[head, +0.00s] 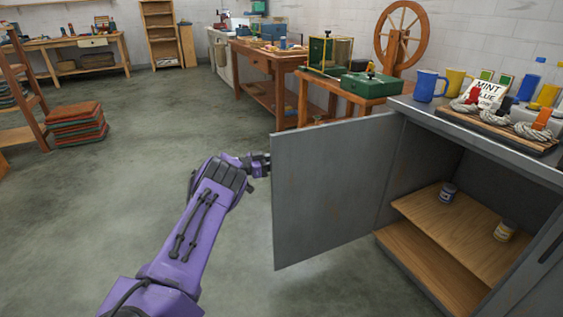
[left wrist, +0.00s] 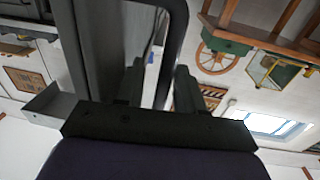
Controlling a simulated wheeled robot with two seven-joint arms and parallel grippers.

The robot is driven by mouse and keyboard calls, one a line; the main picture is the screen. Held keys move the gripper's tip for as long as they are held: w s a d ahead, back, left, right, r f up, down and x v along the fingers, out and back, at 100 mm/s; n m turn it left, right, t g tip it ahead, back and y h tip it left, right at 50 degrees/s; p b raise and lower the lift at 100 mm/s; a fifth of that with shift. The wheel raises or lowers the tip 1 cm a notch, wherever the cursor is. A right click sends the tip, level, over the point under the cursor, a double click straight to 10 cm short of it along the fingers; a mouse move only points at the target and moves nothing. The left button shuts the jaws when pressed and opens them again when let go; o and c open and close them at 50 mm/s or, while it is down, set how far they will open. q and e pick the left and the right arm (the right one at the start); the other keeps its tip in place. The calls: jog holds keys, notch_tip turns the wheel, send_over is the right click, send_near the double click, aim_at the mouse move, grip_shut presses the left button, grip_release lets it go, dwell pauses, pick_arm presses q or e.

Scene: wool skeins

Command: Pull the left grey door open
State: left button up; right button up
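The left grey door (head: 325,195) stands swung wide out from the grey cabinet (head: 500,150), and the inside of the cabinet shows. My left gripper (head: 264,166) is at the door's free edge, its tips partly hidden. In the left wrist view a dark rounded bar (left wrist: 176,45), seemingly the door's handle, runs between my left gripper's fingers (left wrist: 158,85). The fingers are apart, with a gap showing beside the bar. The door's outer face is hidden in the head view. My right gripper is not in view.
Inside the cabinet, two small jars (head: 447,191) stand on a wooden shelf (head: 470,235). Mugs (head: 430,86) and a board of rope skeins (head: 500,130) are on top. A wooden bench with a green box (head: 372,86) stands behind the door.

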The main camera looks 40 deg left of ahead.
pick_arm(q)
jog(key=p+v, duration=0.2)
jog(key=v, duration=0.8)
jog(key=shift+s, duration=0.2)
